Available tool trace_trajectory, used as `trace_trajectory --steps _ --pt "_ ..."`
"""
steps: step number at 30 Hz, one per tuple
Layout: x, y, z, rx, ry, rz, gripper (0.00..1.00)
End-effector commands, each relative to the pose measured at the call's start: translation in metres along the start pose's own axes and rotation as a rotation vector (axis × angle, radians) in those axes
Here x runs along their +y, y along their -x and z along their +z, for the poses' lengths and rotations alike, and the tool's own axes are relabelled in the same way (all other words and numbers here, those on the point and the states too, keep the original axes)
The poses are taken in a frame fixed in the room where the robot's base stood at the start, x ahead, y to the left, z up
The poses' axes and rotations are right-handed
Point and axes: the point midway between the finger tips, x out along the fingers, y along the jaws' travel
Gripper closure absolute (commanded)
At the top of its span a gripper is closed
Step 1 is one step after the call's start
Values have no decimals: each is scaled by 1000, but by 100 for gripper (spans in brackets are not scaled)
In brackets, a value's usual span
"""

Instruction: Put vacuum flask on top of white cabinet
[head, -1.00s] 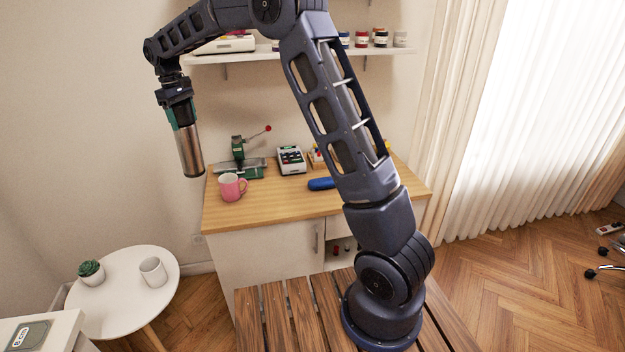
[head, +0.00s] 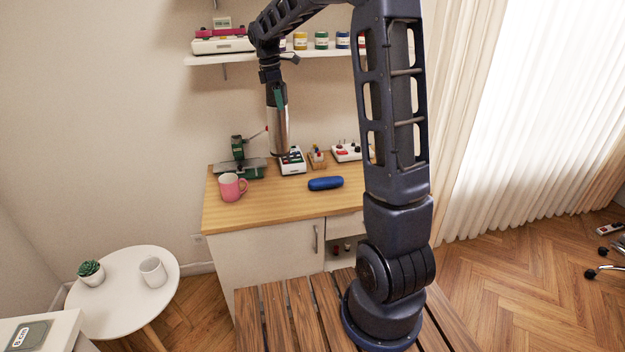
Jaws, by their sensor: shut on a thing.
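The vacuum flask (head: 278,130) is a steel cylinder with a dark green and black upper part. My gripper (head: 275,90) is shut on its upper part and holds it upright. In the picture the flask hangs in front of the wall, its lower end overlapping the calculator-like device at the back of the cabinet top. I cannot tell its exact height above the top. The white cabinet (head: 265,258) has a wooden top (head: 265,205) and stands against the wall. My fingertips are too small to see clearly.
On the cabinet top are a pink mug (head: 232,187), a green machine (head: 240,160), a blue case (head: 325,183) and a keypad device (head: 293,163). A shelf (head: 220,58) hangs above. The front middle of the top is clear. A round white table (head: 125,310) stands left.

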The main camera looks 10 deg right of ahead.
Motion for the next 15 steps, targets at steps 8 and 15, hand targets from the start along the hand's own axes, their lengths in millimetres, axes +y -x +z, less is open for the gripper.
trace_trajectory --steps 8,15 --pt "-1 -27 5 -3 21 0 83" --pt "-2 -78 -3 -3 20 0 83"
